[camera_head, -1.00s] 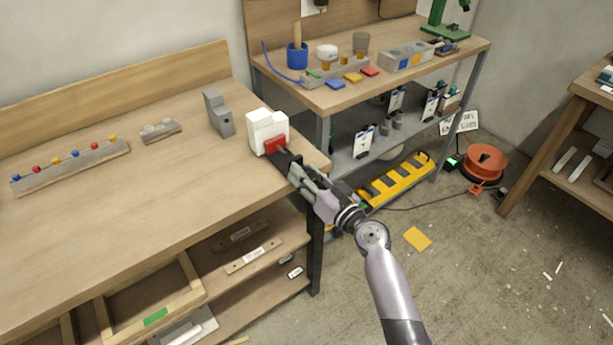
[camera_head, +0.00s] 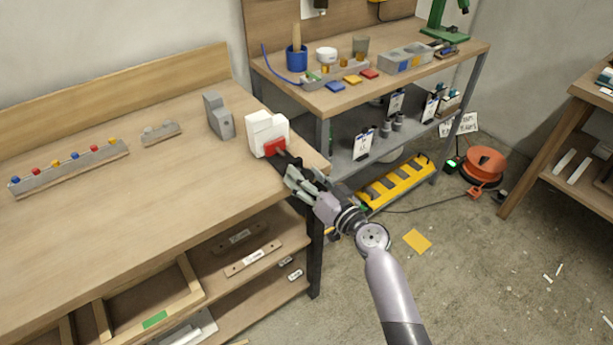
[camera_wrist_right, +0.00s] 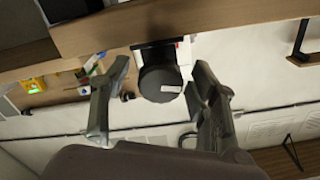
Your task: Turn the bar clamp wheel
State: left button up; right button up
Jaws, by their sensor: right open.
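The bar clamp, with a white block (camera_head: 266,133), a red part (camera_head: 274,147) and a dark bar, is at the right end of the workbench (camera_head: 120,210). In the right wrist view its black round wheel (camera_wrist_right: 160,82) faces the camera. My right gripper (camera_head: 292,172) is at the clamp's near right side, past the bench edge. In the right wrist view the right gripper (camera_wrist_right: 160,72) is open, one finger on each side of the wheel, with gaps visible. The head view partly hides the wheel behind the fingers. My left gripper is not in view.
A grey block (camera_head: 218,115) stands left of the clamp. A grey strip with coloured knobs (camera_head: 70,169) lies farther left. A second bench (camera_head: 400,85) with a blue cup (camera_head: 297,57) and trays stands behind. Open floor (camera_head: 480,270) lies to the right.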

jog(key=shift+s+d, duration=0.15)
jog(key=v, duration=1.1)
jog(key=shift+s+d, duration=0.15)
jog(key=shift+s, duration=0.15)
jog(key=s+d+f+m+g+h, duration=0.1)
jog(key=s+d+f+g+h, duration=0.15)
jog(key=f, duration=0.95)
jog(key=s+d+f+g+h, duration=0.2)
jog(key=s+d+f, duration=0.15)
jog(key=f, duration=0.75)
jog(key=s+d+f+m+g+h, duration=0.15)
jog(key=s+f, duration=0.25)
jog(key=f, duration=0.8)
jog(key=s+d+f+g+h, duration=0.1)
jog(key=s+d+f+g, duration=0.1)
jog(key=s+f, duration=0.4)
jog(key=s+d+f+n+g+h+p, duration=0.1)
jog(key=s+f, duration=0.5)
jog(key=s, duration=1)
jog(key=s+d+f+n+g+h, duration=0.1)
jog(key=s+d+f+g, duration=0.3)
jog(key=s, duration=0.7)
notch_tip(320, 180, down, 2)
jog(key=shift+s+d+f+g+h+p, duration=0.15)
jog(key=shift+s+d+g+h+p, duration=0.2)
jog(key=shift+d+h, duration=0.55)
